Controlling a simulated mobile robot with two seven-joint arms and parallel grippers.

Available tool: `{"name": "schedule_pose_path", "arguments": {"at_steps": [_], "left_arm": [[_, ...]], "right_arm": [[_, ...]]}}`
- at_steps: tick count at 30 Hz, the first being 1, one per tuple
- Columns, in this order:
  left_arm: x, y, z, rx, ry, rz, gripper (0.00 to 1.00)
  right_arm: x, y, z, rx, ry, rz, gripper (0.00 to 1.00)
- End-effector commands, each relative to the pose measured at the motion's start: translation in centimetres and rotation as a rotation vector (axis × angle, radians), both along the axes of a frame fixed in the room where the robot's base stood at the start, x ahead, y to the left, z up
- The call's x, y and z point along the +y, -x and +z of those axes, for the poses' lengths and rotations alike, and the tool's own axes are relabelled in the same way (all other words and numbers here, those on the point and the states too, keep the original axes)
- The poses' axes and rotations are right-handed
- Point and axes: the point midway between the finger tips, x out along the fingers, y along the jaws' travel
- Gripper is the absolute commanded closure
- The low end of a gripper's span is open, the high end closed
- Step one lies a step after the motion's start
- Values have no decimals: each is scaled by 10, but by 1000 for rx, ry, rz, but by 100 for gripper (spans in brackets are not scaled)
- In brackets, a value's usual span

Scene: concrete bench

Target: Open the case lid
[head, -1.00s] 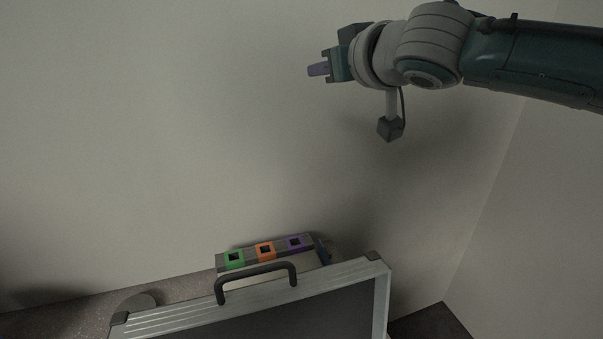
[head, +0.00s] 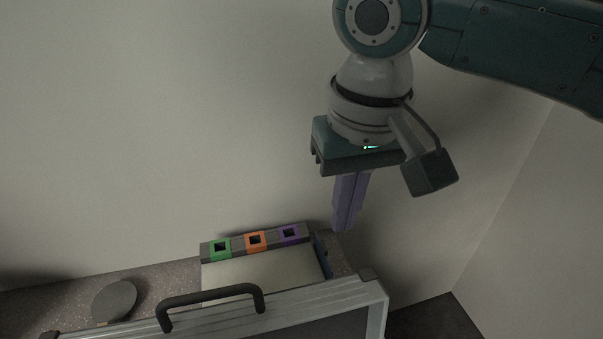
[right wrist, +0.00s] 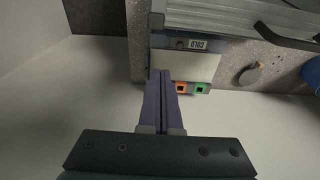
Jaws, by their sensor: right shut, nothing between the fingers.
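The case lid (head: 330,294) is a grey ridged metal frame around a dark panel (head: 325,328) at the bottom of the head view. A dark handle (head: 210,296) is on its upper edge. The lid looks tilted up, but its lower part is out of frame, so I cannot tell its angle. The lid's edge (right wrist: 225,17) and handle (right wrist: 285,38) also show in the right wrist view. My right gripper (head: 345,226) has purple fingers, shut and empty, pointing down behind and above the lid's right part, apart from it. My left gripper is out of view.
Behind the lid is a pale box with a grey strip (head: 228,244) bearing green, orange and purple square sockets. A dark round disc (head: 115,301) is on the speckled bench (head: 40,311) at left. Walls close in behind and at right.

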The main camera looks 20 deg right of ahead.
Motion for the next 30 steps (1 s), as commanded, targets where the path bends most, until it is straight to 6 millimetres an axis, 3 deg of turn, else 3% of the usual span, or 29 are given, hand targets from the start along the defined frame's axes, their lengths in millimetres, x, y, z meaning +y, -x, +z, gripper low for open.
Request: {"name": "schedule_pose_path", "arguments": {"at_steps": [7,9,16,30], "left_arm": [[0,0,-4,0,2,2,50],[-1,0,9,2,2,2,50],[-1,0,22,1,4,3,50],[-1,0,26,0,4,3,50]], "right_arm": [[-1,-4,-43,1,2,-1,100],[-1,7,-33,-1,2,3,100],[0,30,-30,-1,2,2,100],[0,35,-30,-4,2,0,100]]}}
